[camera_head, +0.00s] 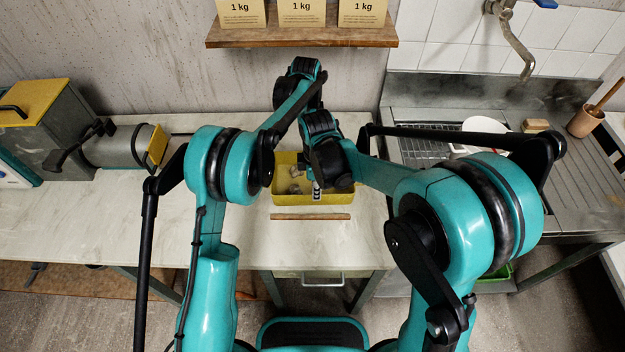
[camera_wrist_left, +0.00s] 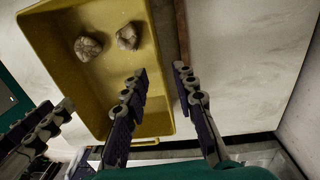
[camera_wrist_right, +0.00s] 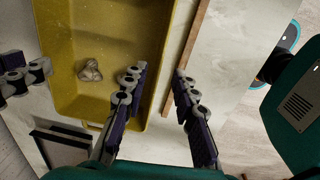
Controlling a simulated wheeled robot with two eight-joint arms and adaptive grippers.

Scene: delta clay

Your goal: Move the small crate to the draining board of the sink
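The small yellow crate (camera_head: 345,198) stands on the worktop with a few grey-brown lumps in it. My left gripper (camera_wrist_left: 160,72) is open; one finger appears over the crate's inside and the other outside, with a gap around the crate's edge (camera_wrist_left: 160,50). My right gripper (camera_wrist_right: 160,72) is open in the same way beside the crate's edge (camera_wrist_right: 180,30). My arms hide part of the crate and most of both grippers in the head view. The sink's ribbed draining board (camera_head: 585,185) is at the right.
A wooden strip (camera_head: 310,217) lies along the crate's front side. A white bowl (camera_head: 485,127), a brown block (camera_head: 536,126) and a copper-coloured pot (camera_head: 584,122) stand at the sink. A shelf (camera_head: 300,34) with bags hangs above. The worktop's left front (camera_head: 110,220) is clear.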

